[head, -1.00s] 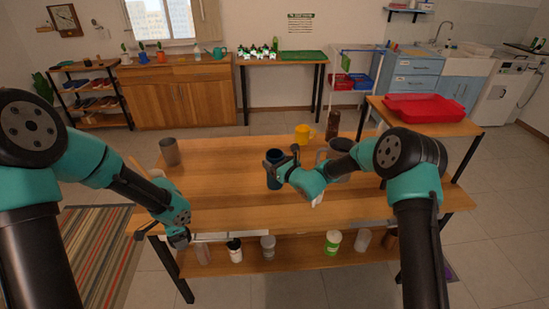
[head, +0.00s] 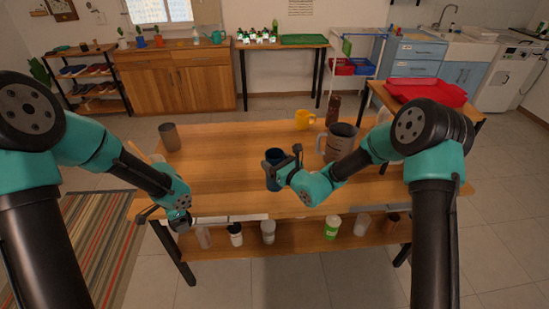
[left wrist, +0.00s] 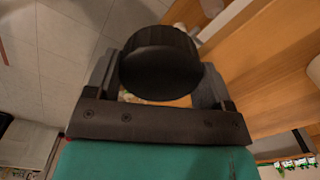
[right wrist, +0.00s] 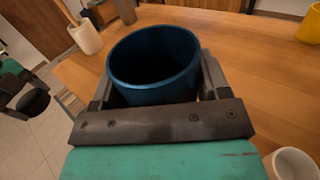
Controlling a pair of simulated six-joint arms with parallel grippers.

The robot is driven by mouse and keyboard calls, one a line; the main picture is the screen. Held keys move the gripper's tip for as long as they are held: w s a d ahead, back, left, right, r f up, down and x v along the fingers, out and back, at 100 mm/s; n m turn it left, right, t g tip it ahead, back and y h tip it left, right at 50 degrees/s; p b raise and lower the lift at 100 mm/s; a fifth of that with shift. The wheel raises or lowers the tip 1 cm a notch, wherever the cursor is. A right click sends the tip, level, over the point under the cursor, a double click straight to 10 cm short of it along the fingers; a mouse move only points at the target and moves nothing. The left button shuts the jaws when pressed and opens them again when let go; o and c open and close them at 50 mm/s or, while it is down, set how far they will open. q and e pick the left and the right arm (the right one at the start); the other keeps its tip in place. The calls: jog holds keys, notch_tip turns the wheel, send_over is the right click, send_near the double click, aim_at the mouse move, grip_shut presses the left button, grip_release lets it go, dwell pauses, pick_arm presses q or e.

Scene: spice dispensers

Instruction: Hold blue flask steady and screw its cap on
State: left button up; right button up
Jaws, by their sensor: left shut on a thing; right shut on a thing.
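The blue flask (head: 275,157) stands upright and uncapped on the wooden table in the head view. Its open mouth faces up, and it fills the right wrist view (right wrist: 155,62). My right gripper (head: 283,172) is shut around the flask's side. The round black cap (left wrist: 160,65) is between the fingers of my left gripper (head: 180,222), which is shut on it. My left gripper is near the table's front left edge, well to the left of the flask. The cap is apart from the flask.
A large grey mug (head: 341,135), a yellow mug (head: 302,120) and a brown bottle (head: 333,108) stand behind and right of the flask. A grey-brown cup (head: 169,137) is at the back left. Several containers sit on the lower shelf. The table left of the flask is mostly clear.

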jog(key=shift+s+r, duration=0.1)
jog(key=shift+s, duration=0.45)
dwell(0.6)
pick_arm(q)
jog(key=w+d+f+n, duration=0.1)
jog(key=w+d+n, duration=0.2)
jog(key=w+n, duration=0.1)
jog(key=w+d+f+n, duration=0.1)
jog(key=w+d+n, duration=0.2)
jog(key=w+n, duration=0.1)
jog(key=w+d+f+n, duration=0.1)
jog(key=w+d+n, duration=0.2)
jog(key=w+n, duration=0.1)
jog(key=shift+w+d+f, duration=0.2)
jog(key=shift+w+d, duration=0.2)
jog(key=shift+w, duration=0.3)
pick_arm(e)
jog(key=s+d+m+t+h, duration=0.2)
jog(key=s+d+h, duration=0.1)
jog(key=d, duration=0.7)
jog(key=s+d+m+t+h, duration=0.1)
jog(key=s+d+m+h, duration=0.2)
jog(key=d, duration=0.8)
jog(key=shift+s+t+h, duration=0.15)
jog(key=shift+t+h, duration=0.25)
